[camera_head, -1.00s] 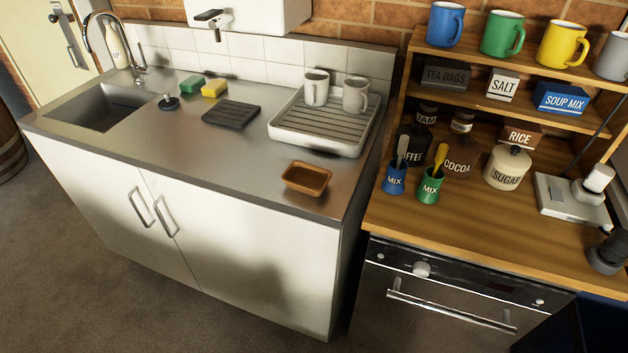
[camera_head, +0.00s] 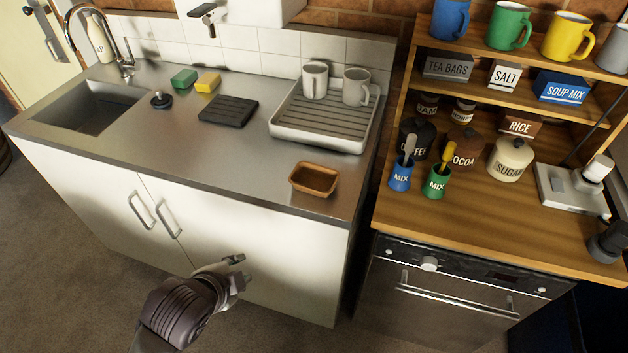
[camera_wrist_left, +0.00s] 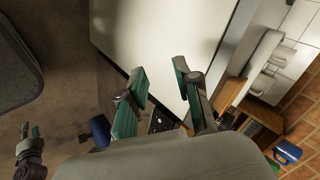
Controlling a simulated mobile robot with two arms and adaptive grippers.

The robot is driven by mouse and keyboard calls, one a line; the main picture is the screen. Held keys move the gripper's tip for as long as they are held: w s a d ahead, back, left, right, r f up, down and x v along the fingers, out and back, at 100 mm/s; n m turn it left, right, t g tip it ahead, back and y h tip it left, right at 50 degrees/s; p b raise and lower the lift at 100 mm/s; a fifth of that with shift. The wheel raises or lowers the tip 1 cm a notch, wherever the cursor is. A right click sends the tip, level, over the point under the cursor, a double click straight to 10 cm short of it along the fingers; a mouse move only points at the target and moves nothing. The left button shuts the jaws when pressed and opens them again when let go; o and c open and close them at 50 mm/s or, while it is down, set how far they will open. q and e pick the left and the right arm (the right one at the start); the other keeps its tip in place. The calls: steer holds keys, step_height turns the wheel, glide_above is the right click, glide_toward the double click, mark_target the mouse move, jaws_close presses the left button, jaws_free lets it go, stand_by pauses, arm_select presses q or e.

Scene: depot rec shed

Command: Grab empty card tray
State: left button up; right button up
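A small brown tray (camera_head: 314,179) with raised sides sits on the steel counter near its front right corner. No cards show inside it. My left gripper (camera_head: 238,268) is in front of the white cupboard doors, below the counter top and lower left of the tray, apart from it. In the left wrist view its two fingers (camera_wrist_left: 160,70) are spread with nothing between them. A second gripper, apparently my right one (camera_wrist_left: 32,135), shows small at the left edge of the left wrist view; its opening is too small to judge. It is not in the head view.
The steel counter (camera_head: 240,160) has clear room left of the tray. A drying rack (camera_head: 328,137) with two mugs and a black ridged mat (camera_head: 228,111) lie behind. A wooden shelf unit (camera_head: 440,213) with jars and cups stands to the right, above an oven (camera_head: 440,300).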

mark_target(314, 181)
arm_select(q)
steer(key=w+d+r+m+t+h, duration=0.2)
steer(key=w+r+m, duration=0.35)
steer(key=m, duration=0.65)
steer(key=w+d+r+m+t+h, duration=0.2)
steer(key=w+d+r+m, duration=0.15)
steer(key=w+m, duration=0.6)
steer(key=w+d+f, duration=0.1)
steer(key=w, duration=0.1)
steer(key=w+d+f+m, duration=0.1)
steer(key=w+d+f, duration=0.1)
steer(key=w, duration=0.1)
steer(key=w+d+f+m+p, duration=0.1)
steer(key=w, duration=0.2)
steer(key=shift+w+d+f, duration=0.15)
steer(key=shift+d+f, duration=0.25)
steer(key=shift+m, duration=0.25)
jaws_close()
